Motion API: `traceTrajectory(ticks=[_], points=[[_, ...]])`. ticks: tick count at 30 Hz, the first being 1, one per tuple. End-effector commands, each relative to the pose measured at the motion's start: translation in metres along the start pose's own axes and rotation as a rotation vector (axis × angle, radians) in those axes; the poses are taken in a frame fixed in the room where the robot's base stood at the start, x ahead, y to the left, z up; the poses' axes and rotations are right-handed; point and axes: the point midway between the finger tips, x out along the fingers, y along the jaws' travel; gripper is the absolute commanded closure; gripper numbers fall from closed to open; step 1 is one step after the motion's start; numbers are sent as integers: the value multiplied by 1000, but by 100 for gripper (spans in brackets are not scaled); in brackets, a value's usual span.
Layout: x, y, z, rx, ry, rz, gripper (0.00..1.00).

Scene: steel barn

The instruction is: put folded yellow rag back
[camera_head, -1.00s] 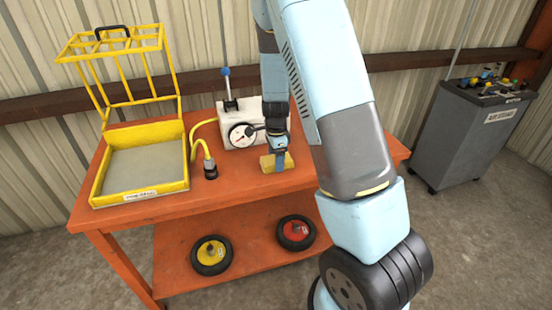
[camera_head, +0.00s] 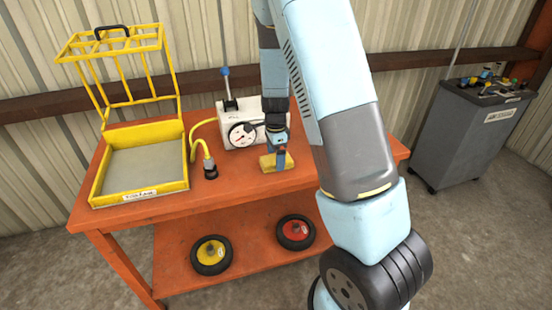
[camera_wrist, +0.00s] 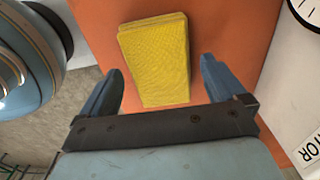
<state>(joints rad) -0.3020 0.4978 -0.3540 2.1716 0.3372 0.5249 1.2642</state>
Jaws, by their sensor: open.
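The folded yellow rag (camera_wrist: 155,60) lies flat on the orange bench top, and in the head view (camera_head: 268,162) it is in front of the white gauge box. My gripper (camera_wrist: 162,85) is open, with one blue finger on each side of the rag's near end in the wrist view. The fingers look apart from the rag, with orange bench showing in the gaps. In the head view my gripper (camera_head: 277,160) is just above or at the rag and hides part of it. I cannot tell the exact height.
The orange bench (camera_head: 240,187) holds a white gauge box (camera_head: 243,112) with a blue-knobbed lever right behind the rag. A yellow hose end (camera_head: 210,168) and a yellow caged tray (camera_head: 140,193) stand to the left. A grey tool cabinet (camera_head: 470,138) stands at the right.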

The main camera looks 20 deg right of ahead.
Motion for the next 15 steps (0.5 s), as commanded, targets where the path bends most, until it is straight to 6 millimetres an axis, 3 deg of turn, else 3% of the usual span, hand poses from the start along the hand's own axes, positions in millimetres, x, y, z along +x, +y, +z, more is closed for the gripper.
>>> traceTrajectory(ticks=[9, 15], points=[[-61, -1, 1, -2, -1, -5, 3], [-91, 0, 1, -1, -1, -3, 3]])
